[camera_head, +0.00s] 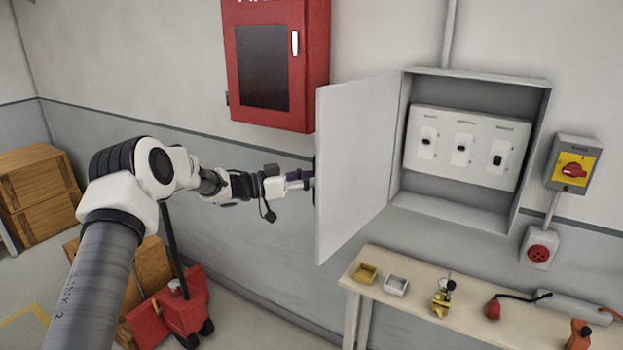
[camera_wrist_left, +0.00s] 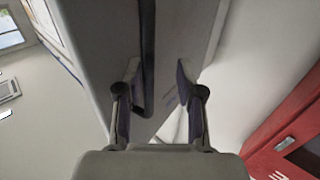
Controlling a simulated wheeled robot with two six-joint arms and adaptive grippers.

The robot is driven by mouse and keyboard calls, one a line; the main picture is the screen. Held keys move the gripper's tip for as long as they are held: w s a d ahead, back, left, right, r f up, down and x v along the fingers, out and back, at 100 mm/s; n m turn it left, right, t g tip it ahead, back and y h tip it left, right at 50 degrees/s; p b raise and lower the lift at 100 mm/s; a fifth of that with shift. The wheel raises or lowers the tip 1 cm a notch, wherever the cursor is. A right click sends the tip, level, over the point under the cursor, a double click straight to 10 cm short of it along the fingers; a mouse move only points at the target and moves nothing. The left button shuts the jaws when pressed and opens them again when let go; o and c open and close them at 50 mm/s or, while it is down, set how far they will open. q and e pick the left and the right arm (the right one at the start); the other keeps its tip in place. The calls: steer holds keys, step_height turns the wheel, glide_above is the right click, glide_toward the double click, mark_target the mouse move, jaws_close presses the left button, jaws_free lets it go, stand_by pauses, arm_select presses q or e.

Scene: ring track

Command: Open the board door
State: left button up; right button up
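The board door (camera_head: 352,160) is a light grey panel. It stands swung out to the left of its wall box (camera_head: 530,150), and the inside with several switches on a white panel (camera_head: 465,145) shows. My left gripper (camera_head: 306,179) is at the outer face of the door, near its free edge. In the left wrist view the dark bar handle (camera_wrist_left: 147,50) runs down the door face. My left gripper's fingers (camera_wrist_left: 160,85) are apart, with the handle's lower end between them, closer to the left finger. A gap shows on the right side. My right gripper is not in view.
A red cabinet (camera_head: 314,65) hangs on the wall just left of the door. A bench (camera_head: 420,310) with small items stands below the box. A red cart (camera_head: 180,305) and wooden crates (camera_head: 35,190) are at left. A red-yellow switch (camera_head: 573,167) is at right.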

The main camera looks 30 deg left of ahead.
arm_select(q)
steer(key=v, duration=1.2)
steer(key=shift+a, duration=0.15)
